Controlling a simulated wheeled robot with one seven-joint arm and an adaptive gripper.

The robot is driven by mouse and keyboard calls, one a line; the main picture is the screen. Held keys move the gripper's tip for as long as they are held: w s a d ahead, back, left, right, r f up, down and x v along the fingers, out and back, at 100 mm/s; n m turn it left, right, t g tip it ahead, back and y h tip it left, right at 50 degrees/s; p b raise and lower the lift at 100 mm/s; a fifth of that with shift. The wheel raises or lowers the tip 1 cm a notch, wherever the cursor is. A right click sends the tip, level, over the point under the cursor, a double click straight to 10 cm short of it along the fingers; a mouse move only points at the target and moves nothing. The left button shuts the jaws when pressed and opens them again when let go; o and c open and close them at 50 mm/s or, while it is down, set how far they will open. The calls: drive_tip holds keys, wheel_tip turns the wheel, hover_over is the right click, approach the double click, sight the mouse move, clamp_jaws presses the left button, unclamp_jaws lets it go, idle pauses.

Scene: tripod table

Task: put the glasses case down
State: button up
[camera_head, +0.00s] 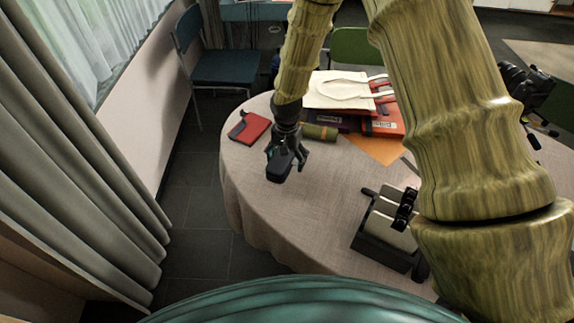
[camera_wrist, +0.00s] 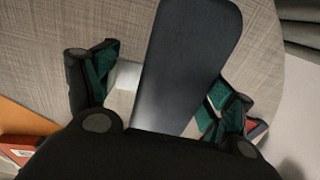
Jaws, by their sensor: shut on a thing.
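The glasses case (camera_head: 280,166) is dark and elongated, held in my gripper (camera_head: 287,150) over the left part of the round table (camera_head: 245,190). In the wrist view the case (camera_wrist: 188,60) is a smooth dark slab with rounded corners, lying between the two green-padded fingers of my gripper (camera_wrist: 160,95). The fingers are on either side of it, and its near end is hidden behind the gripper body. I cannot tell how far its underside is from the cloth.
A red item (camera_head: 249,127) lies left of my gripper, and an olive cylinder (camera_head: 320,132) lies to its right. A stack with a white bag (camera_head: 340,90) is behind. A dark device (camera_head: 385,232) stands at the front right. The cloth at the front left is clear.

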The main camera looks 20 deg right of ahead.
drive_tip(key=shift+f+p, duration=0.55)
drive_tip(key=shift+f, duration=1.55)
drive_tip(key=shift+f, duration=0.1)
drive_tip(key=o, duration=1.1)
